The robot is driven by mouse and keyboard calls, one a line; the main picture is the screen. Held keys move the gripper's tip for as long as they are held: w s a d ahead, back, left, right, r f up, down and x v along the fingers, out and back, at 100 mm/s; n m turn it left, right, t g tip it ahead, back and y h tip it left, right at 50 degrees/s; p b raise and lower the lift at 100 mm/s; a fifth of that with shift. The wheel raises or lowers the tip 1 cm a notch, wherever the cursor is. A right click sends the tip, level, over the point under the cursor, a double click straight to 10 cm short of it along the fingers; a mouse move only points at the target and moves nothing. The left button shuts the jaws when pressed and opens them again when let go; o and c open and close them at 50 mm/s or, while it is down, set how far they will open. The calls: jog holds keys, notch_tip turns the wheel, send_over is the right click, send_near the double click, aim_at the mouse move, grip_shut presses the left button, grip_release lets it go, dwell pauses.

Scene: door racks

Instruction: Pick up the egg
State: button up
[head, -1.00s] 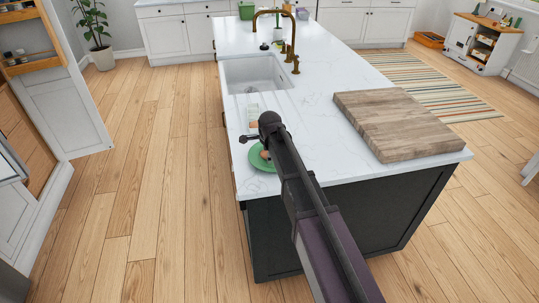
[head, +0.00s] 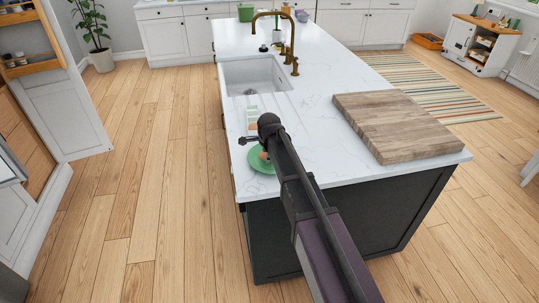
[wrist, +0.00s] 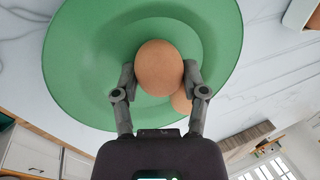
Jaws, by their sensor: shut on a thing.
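A brown egg (wrist: 159,68) sits between the two fingers of my gripper (wrist: 159,78) in the wrist view, with a finger against each side. My gripper is shut on it. A green plate (wrist: 75,65) lies behind the egg in that view. A second brown egg (wrist: 181,102) shows partly behind the held one. In the head view, my gripper (head: 250,140) is over the counter's near left corner, beside and above the green plate (head: 258,164). A brown egg (head: 265,156) shows on the plate, partly hidden by my arm.
The white marble counter (head: 310,130) carries a thick wooden board (head: 395,120) to the right. A sink (head: 255,75) with a brass faucet (head: 290,40) lies farther back. A small pale object (head: 252,113) stands just behind my gripper. The counter's left edge is close.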

jog(key=shift+r+p, duration=1.45)
jog(key=shift+r, duration=0.05)
jog(key=s+d, duration=0.1)
jog(key=d, duration=0.4)
jog(key=s+d+r+p, duration=0.1)
jog(key=s+d, duration=0.1)
jog(key=d, duration=0.3)
jog(key=s+d, duration=0.2)
jog(key=d, duration=0.3)
jog(key=shift+s+r+p, duration=0.2)
jog(key=shift+r+p, duration=0.2)
jog(key=shift+w, duration=0.1)
jog(key=shift+w+a+r, duration=0.2)
jog(key=shift+w+a, duration=0.05)
jog(key=shift+w, duration=0.05)
jog(key=w+a, duration=0.7)
jog(key=w, duration=0.2)
jog(key=w+a+p, duration=0.1)
jog(key=w+a, duration=0.6)
jog(key=w, duration=0.2)
jog(key=w+a+r, duration=0.1)
jog(key=w+a, duration=0.6)
jog(key=w, duration=0.1)
jog(key=shift+w, duration=0.4)
jog(key=shift+w+a+f, duration=0.1)
jog(key=shift+w+a, duration=0.35)
jog(key=shift+w, duration=0.1)
jog(key=shift+f, duration=0.2)
